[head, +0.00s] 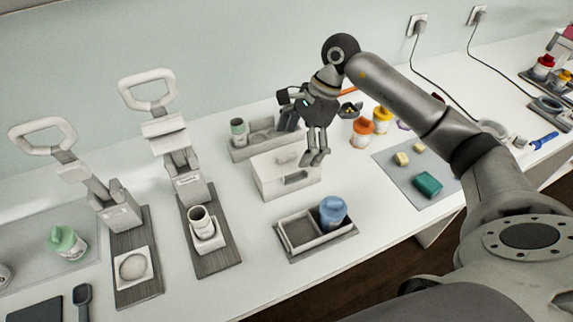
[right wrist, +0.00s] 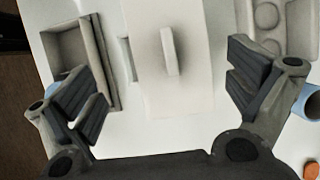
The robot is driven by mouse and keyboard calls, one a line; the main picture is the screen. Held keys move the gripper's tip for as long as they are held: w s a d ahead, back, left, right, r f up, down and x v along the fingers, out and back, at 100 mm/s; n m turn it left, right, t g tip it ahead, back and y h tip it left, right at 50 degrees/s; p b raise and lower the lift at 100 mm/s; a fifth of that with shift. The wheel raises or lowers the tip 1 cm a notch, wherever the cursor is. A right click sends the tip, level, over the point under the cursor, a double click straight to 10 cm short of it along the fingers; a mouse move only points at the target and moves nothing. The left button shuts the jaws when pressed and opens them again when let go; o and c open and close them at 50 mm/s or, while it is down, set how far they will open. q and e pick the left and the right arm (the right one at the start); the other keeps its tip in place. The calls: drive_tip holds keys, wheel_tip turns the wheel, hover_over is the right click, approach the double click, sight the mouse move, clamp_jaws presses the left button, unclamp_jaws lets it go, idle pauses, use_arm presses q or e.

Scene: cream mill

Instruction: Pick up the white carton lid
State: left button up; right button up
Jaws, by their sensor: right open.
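The white carton (head: 272,182) stands in the middle of the counter, and its pale lid with a raised bar handle shows from above in the right wrist view (right wrist: 190,85). I cannot make out a seam between lid and carton. My right gripper (head: 314,158) is open and empty, its fingers pointing down over the carton's right part. In the right wrist view the spread fingers (right wrist: 165,92) stand on either side of the lid, with the bar handle between them and apart from both. My left gripper is not in view.
In front of the carton is a grey two-part tray (head: 303,240) with a blue-lidded jar (head: 333,211). Behind it is a grey rack (head: 256,143). Two lever presses (head: 181,166) stand left. Orange-lidded (head: 362,130) and yellow-lidded jars and a grey mat (head: 405,183) lie right.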

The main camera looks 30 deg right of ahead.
sight(288, 161)
drive_tip(key=shift+w+a+f, duration=0.1)
drive_tip(key=shift+a+f, duration=0.15)
drive_tip(key=shift+f, duration=0.3)
drive_tip(key=shift+a+f+p, duration=0.1)
drive_tip(key=shift+f+p, duration=0.25)
drive_tip(key=shift+p, duration=0.15)
drive_tip(key=p+x, duration=0.1)
drive_tip(key=x, duration=0.2)
drive_tip(key=shift+w+f+p, duration=0.1)
drive_tip(key=shift+f+p, duration=0.05)
drive_tip(key=shift+p, duration=0.2)
drive_tip(key=shift+w+a+f, duration=0.1)
drive_tip(key=shift+a+f, duration=0.05)
drive_tip(key=shift+f, duration=0.35)
drive_tip(key=c, duration=0.8)
drive_tip(key=shift+o, duration=0.2)
